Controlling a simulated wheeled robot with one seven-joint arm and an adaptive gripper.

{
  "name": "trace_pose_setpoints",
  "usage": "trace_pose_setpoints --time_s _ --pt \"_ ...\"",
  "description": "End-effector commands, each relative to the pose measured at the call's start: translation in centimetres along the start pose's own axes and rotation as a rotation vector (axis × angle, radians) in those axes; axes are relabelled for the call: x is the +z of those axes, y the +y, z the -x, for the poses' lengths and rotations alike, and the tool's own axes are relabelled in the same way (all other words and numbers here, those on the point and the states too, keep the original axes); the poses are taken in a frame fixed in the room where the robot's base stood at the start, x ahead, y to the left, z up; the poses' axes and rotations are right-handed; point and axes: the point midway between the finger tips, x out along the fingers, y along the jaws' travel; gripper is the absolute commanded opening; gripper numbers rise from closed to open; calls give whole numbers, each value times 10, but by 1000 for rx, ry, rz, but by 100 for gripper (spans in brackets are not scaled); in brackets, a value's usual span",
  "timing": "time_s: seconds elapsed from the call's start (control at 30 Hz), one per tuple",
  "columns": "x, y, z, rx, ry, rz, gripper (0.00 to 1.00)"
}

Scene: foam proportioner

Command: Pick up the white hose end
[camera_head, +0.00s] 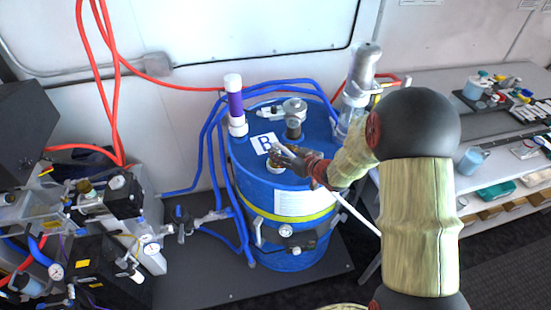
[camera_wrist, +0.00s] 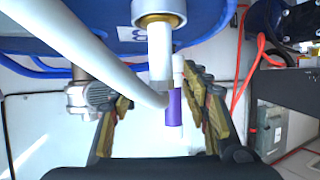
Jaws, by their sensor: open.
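My gripper (camera_head: 290,158) is just above the top of the blue drum (camera_head: 262,185), beside the label "B". In the wrist view its two fingers (camera_wrist: 160,107) stand apart, one on each side of the white hose (camera_wrist: 105,60). The hose comes in from the upper left and bends near the middle, where a straight white piece (camera_wrist: 160,62) meets it under a white, gold-ringed fitting (camera_wrist: 158,14). I cannot tell exactly where the hose ends. Gaps show between the fingers and the hose. In the head view the hose (camera_head: 352,213) runs down right behind my arm.
A purple-and-white tube (camera_head: 235,103) and a grey metal valve (camera_head: 293,112) stand on the drum. Blue hoses (camera_head: 212,150) loop around it. Black-cased equipment (camera_head: 85,250) stands left, and a cluttered workbench (camera_head: 470,130) stands right.

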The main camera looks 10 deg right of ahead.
Motion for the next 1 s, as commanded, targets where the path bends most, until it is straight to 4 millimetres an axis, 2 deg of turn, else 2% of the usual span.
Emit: trace_pose_setpoints --time_s 0.23,0.5,1.0 --pt "1 -3 -36 -1 0 1 47" --pt "0 -2 -39 1 0 0 46" --pt "0 -2 -39 1 -1 0 18"
